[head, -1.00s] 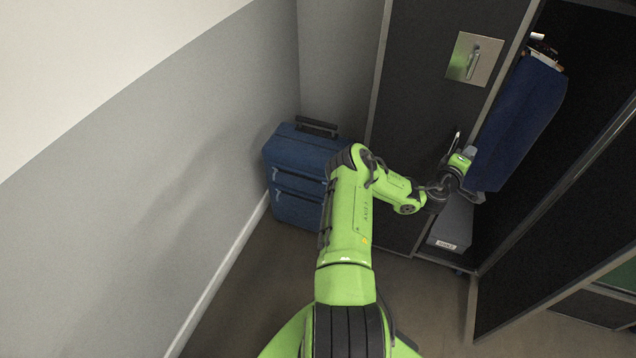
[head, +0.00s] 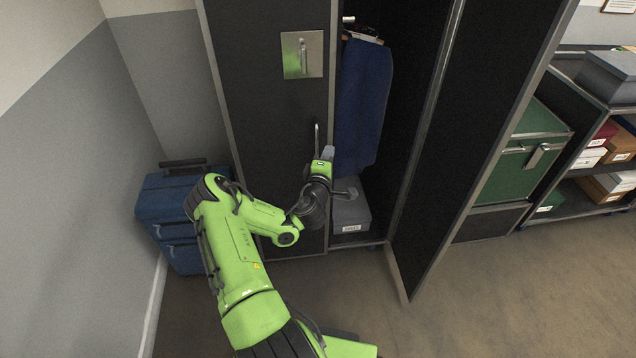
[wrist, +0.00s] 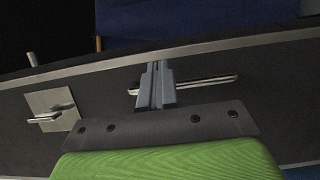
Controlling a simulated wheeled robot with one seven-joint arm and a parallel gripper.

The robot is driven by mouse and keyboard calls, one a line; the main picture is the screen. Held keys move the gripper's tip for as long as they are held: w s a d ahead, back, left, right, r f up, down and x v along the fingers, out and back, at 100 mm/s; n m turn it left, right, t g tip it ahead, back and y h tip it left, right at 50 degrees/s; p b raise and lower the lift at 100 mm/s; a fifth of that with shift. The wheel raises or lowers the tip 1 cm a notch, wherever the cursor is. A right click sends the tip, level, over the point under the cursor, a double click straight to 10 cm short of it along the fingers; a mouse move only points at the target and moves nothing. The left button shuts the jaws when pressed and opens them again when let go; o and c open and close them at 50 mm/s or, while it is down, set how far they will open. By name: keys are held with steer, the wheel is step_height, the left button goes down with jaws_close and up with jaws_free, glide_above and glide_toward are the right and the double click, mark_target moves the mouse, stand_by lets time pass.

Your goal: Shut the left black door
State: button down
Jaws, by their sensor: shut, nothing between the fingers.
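The left black door (head: 262,110) is a tall dark panel with metal edging and a square latch plate (head: 301,55). It looks roughly in line with the wardrobe front; any small gap is hard to judge. Its long bar handle (head: 317,134) runs upright near its right edge. My gripper (head: 326,153) is at the lower part of this handle, fingers shut and empty. In the wrist view, the fingers (wrist: 156,82) lie across the handle bar (wrist: 205,81), close to the door's metal edge; contact cannot be told. The latch plate (wrist: 53,110) shows at left.
The right black door (head: 480,110) stands swung wide open. Between the doors hang blue clothes (head: 362,105) above a grey box (head: 350,215). A blue suitcase (head: 165,200) stands at left by the wall. Shelves with boxes (head: 610,165) stand at right; floor there is clear.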

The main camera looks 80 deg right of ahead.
steer(key=a+b, duration=0.2)
steer(key=a, duration=0.7)
steer(key=shift+w+f, duration=0.1)
